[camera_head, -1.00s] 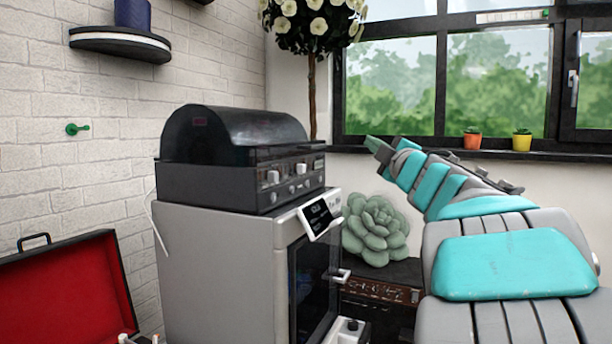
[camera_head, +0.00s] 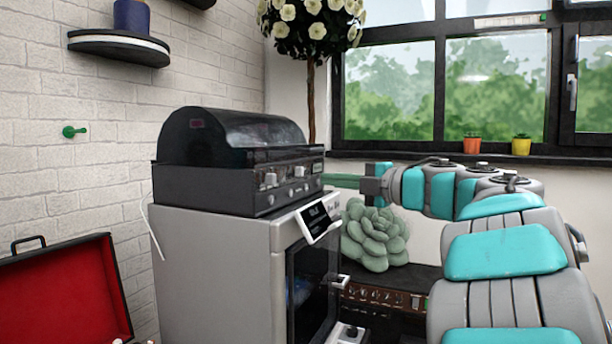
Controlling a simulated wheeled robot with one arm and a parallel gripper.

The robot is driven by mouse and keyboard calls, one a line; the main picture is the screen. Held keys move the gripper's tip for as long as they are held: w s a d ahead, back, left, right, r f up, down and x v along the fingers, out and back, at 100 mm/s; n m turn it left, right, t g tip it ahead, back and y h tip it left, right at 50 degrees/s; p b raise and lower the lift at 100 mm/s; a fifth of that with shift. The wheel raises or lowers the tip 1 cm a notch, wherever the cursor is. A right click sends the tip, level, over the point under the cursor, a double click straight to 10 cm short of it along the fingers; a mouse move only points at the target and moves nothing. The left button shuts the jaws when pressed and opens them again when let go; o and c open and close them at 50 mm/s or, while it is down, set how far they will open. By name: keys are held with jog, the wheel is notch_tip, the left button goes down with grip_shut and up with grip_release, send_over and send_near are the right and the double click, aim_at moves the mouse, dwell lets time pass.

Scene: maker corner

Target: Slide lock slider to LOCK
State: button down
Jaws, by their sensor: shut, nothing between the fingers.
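A black machine with a domed dark lid (camera_head: 232,140) stands on a grey cabinet. Its front panel carries small light controls, among them a pale square piece (camera_head: 270,179) at the left and a smaller one (camera_head: 299,171) to its right. I cannot read a LOCK mark or tell for certain which control is the lock slider. My gripper (camera_head: 328,180) is shut and empty. Its greenish fingers point left, close to the right end of that front panel. Whether they touch it, I cannot tell.
The grey cabinet (camera_head: 215,265) has a tilted display (camera_head: 320,217) and a dark glass door with a handle (camera_head: 340,281). A green succulent (camera_head: 374,236) sits below my wrist. An open red-lined case (camera_head: 60,290) is at the lower left. Window and sill pots lie behind my arm.

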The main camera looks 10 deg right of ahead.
aim_at(291, 173)
jog(key=x, duration=1)
jog(key=shift+w+a+p, duration=0.15)
jog(key=shift+p, duration=0.2)
jog(key=shift+w+d, duration=0.75)
jog(key=shift+d, duration=0.05)
jog(key=shift+w+d+p, duration=0.3)
jog(key=shift+w+d, duration=0.2)
jog(key=shift+w, duration=0.2)
jog(key=shift+w+r, duration=0.1)
jog(key=shift+w+d+p, duration=0.9)
jog(key=shift+w, duration=0.3)
jog(key=shift+s, duration=0.1)
